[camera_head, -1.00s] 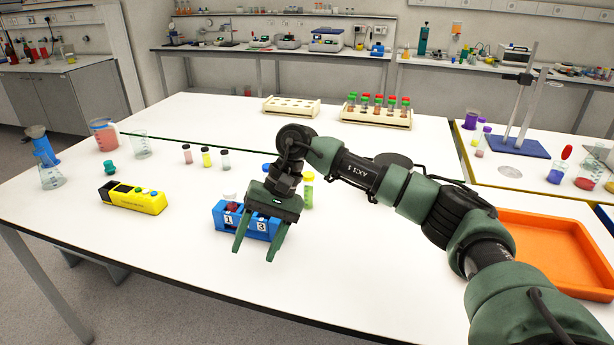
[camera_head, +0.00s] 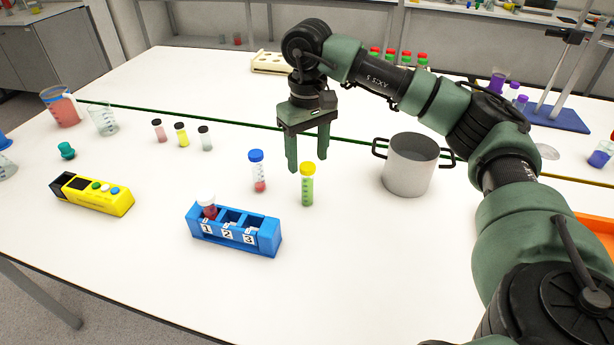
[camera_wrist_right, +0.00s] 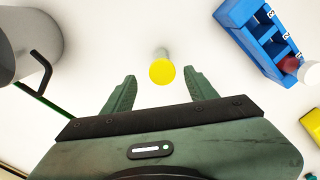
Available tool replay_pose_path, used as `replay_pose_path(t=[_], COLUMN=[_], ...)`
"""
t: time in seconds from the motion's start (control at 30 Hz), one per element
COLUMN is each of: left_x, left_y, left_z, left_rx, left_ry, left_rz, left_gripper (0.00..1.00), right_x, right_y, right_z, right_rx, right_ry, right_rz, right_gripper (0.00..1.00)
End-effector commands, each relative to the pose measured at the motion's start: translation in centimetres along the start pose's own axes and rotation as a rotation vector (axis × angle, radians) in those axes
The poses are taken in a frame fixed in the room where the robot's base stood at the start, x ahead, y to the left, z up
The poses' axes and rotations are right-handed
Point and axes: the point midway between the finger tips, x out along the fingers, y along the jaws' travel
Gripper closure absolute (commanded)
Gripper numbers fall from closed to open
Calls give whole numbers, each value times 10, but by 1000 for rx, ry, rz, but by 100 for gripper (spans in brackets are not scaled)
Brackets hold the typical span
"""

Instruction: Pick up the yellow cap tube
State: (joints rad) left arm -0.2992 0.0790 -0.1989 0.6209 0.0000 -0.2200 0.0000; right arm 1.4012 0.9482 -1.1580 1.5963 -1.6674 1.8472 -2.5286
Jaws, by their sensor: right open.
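The yellow cap tube (camera_head: 307,186) stands upright on the white table in the head view, with green contents. In the right wrist view its yellow cap (camera_wrist_right: 162,71) shows from above, just beyond and between the fingertips. My right gripper (camera_head: 308,168) points down, open and empty, behind the tube in the head view. It also shows in the right wrist view (camera_wrist_right: 160,85), with its fingers apart and not touching the tube. My left gripper is in neither current view.
A blue-capped tube (camera_head: 258,172) stands left of the yellow one. A blue numbered rack (camera_head: 262,243) holding a red tube (camera_head: 209,209) is in front. A grey pot (camera_head: 408,170) with handles stands to the right. A yellow device (camera_head: 118,203) lies left.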

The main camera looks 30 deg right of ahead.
Motion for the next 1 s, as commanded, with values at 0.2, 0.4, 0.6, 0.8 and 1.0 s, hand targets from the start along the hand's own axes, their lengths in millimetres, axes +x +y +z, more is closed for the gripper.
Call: replay_pose_path(t=[0.2, 0.4, 0.6, 0.8, 1.0], left_x=[-9, -19, -20, -20, -20], left_y=[-2, -2, -2, -2, -2], left_z=[6, 5, 3, 0, -1], left_rx=[0, 0, 1, 1, 2], left_ry=[-10, -10, -7, -2, 0], left_rz=[-2, -2, -2, -2, -1], left_gripper=[47, 47, 47, 47, 47], right_x=[24, 54, 66, 66, 66], right_y=[-1, -3, -3, -3, -3], right_z=[2, 4, 3, 3, 3], right_rx=[0, 1, 1, 1, 1], right_ry=[-4, -3, 0, 0, 0], right_rz=[0, -1, -1, -1, -2], right_gripper=[43, 43, 43, 54, 100])
